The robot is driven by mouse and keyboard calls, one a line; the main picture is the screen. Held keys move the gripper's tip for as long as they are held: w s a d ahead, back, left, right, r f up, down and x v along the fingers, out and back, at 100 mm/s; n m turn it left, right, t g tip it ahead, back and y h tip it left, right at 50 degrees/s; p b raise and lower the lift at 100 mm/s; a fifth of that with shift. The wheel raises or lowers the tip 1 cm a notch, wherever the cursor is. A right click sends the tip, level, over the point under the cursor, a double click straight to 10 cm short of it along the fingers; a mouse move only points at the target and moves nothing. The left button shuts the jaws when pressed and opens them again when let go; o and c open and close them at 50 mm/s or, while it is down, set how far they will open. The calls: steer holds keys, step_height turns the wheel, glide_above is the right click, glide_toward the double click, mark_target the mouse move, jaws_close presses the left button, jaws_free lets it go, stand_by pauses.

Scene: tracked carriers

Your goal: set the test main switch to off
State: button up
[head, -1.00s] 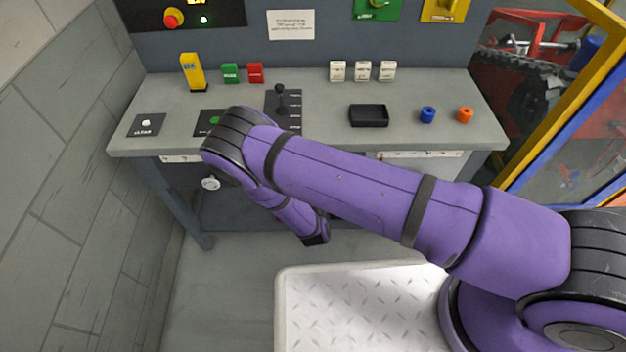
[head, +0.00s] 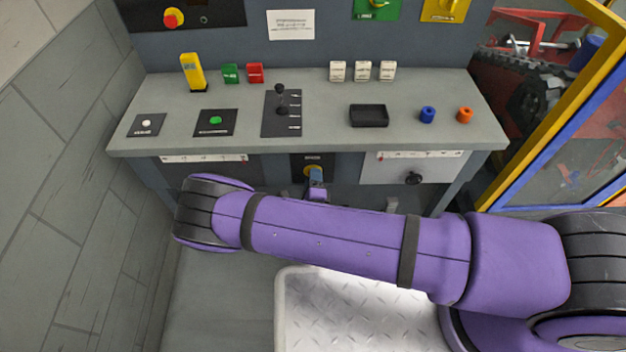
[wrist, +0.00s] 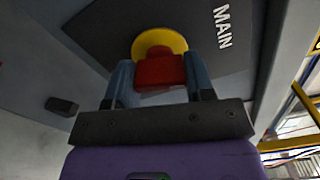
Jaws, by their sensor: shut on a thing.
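The main switch shows in the wrist view as a red handle (wrist: 160,72) on a yellow disc (wrist: 158,42). It sits on a dark plate (wrist: 110,35) marked MAIN. In the head view this plate (head: 298,163) is on the bench front, below the top, with part of the yellow disc (head: 313,170) showing. My gripper (wrist: 159,68) has a finger on each side of the red handle and is shut on it. In the head view my gripper (head: 316,178) is at the plate, and the handle is hidden. The position marks cannot be read.
The bench top (head: 330,140) carries a lever (head: 281,99), a green button (head: 215,120) and a black tray (head: 369,116). A red knob on yellow (head: 173,18) and a dark lamp (head: 203,19) are on the back panel. A yellow and blue frame (head: 560,110) stands at right.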

steer(key=shift+n, duration=1.5)
steer(key=o, duration=0.9)
